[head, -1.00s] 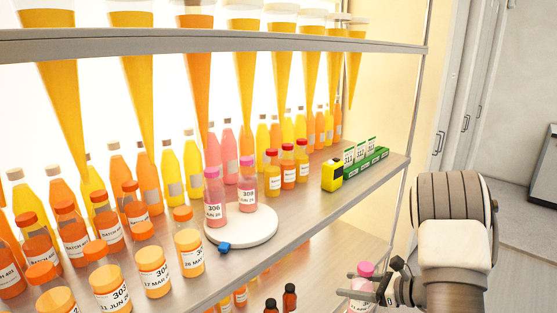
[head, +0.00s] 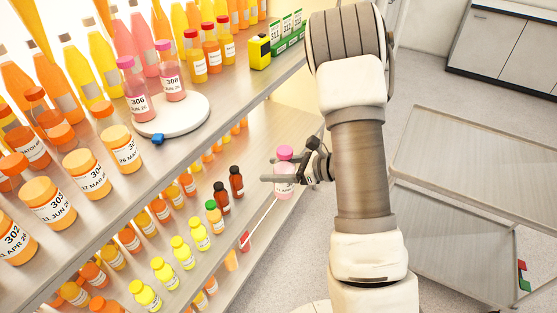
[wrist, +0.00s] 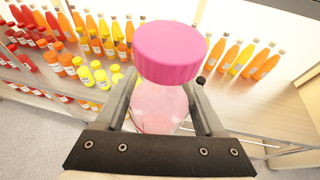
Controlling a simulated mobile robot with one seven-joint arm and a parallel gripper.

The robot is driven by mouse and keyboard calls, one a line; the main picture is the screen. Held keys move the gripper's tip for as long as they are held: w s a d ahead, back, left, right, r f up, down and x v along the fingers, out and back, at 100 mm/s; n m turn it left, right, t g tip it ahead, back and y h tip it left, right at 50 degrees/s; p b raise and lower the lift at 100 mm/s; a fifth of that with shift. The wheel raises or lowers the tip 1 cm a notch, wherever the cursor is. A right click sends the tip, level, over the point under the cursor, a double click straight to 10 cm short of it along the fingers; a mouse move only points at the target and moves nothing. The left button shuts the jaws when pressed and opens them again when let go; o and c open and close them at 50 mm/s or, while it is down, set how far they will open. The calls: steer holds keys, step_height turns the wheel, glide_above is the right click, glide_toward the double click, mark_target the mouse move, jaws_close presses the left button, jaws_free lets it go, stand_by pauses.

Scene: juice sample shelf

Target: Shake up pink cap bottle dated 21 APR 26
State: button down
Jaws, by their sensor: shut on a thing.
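A pink-capped bottle with pale pink contents (head: 284,174) is held in my gripper (head: 285,180), off the shelf and in front of its edge. In the wrist view the bottle (wrist: 158,103) sits between both fingers, its pink cap (wrist: 171,52) toward the camera, and it looks tilted. Its label is mostly hidden by the fingers and too small to read now. Two other pink-capped bottles, marked 306 (head: 135,88) and 308 (head: 171,70), stand on a round white turntable (head: 180,116) on the upper shelf.
A lower shelf (head: 262,214) holds yellow, orange and dark-capped bottles close to the left of my gripper. Orange-capped jars (head: 84,172) line the upper shelf. A yellow timer-like box (head: 261,52) stands by a green rack (head: 289,44). A two-tier cart (head: 470,150) is at right.

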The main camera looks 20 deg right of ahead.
steer(key=w+a, duration=0.5)
steer(key=s+d, duration=0.5)
steer(key=shift+s+d+r, duration=0.1)
steer(key=shift+s+d, duration=0.1)
steer(key=shift+d, duration=0.05)
steer(key=w+a, duration=0.6)
steer(key=s+d, duration=0.6)
steer(key=shift+w+a, duration=0.25)
steer(key=shift+a, duration=0.1)
steer(key=shift+s+d, duration=0.1)
steer(key=shift+d, duration=0.05)
